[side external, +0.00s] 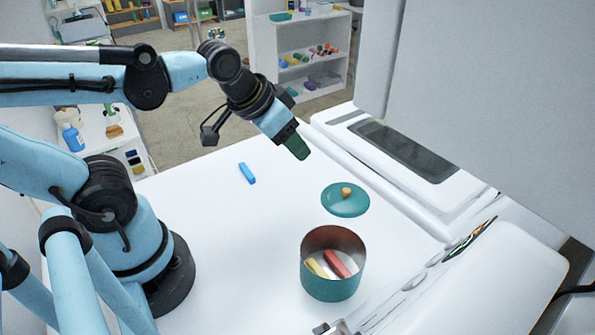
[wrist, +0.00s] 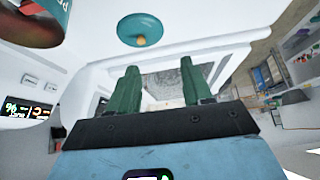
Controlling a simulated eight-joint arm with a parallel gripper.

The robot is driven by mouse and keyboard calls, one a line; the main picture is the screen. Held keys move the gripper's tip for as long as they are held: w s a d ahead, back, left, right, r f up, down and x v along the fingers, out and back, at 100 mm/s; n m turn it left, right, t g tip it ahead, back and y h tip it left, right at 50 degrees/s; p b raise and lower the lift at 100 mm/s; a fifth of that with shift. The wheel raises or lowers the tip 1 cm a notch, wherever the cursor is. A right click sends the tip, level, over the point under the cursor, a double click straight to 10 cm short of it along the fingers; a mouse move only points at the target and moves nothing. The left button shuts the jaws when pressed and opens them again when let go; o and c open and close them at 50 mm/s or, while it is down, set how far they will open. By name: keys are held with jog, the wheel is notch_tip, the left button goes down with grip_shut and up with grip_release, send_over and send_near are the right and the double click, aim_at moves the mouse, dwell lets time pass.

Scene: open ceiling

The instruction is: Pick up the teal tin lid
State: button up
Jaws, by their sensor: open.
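The teal tin lid (side external: 344,200) is a round disc with an orange knob on top. It lies flat on the white table, just behind the open teal tin (side external: 331,284), which holds a red piece and a yellow piece. In the wrist view the lid (wrist: 140,30) shows near the top, beyond my fingers, with part of the tin (wrist: 34,35) at the upper left. My gripper (side external: 299,150) is above the table, up and left of the lid, apart from it. In the wrist view its two green fingers (wrist: 161,85) stand apart with nothing between them.
A blue block (side external: 247,173) lies on the table left of the lid. A white machine with a dark panel (side external: 404,149) borders the table on the right. A grey-white wall block (side external: 490,100) rises behind it. The table between the blue block and the lid is clear.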

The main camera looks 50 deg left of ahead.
jog(key=w+d+r+m+g, duration=0.2)
jog(key=w+g, duration=0.1)
jog(key=w, duration=0.2)
jog(key=m+g, duration=0.2)
jog(key=g, duration=0.2)
send_over(347, 189)
notch_tip(347, 189, down, 3)
notch_tip(347, 189, down, 12)
jog(key=shift+s+f, duration=0.1)
grip_shut()
dwell(0.4)
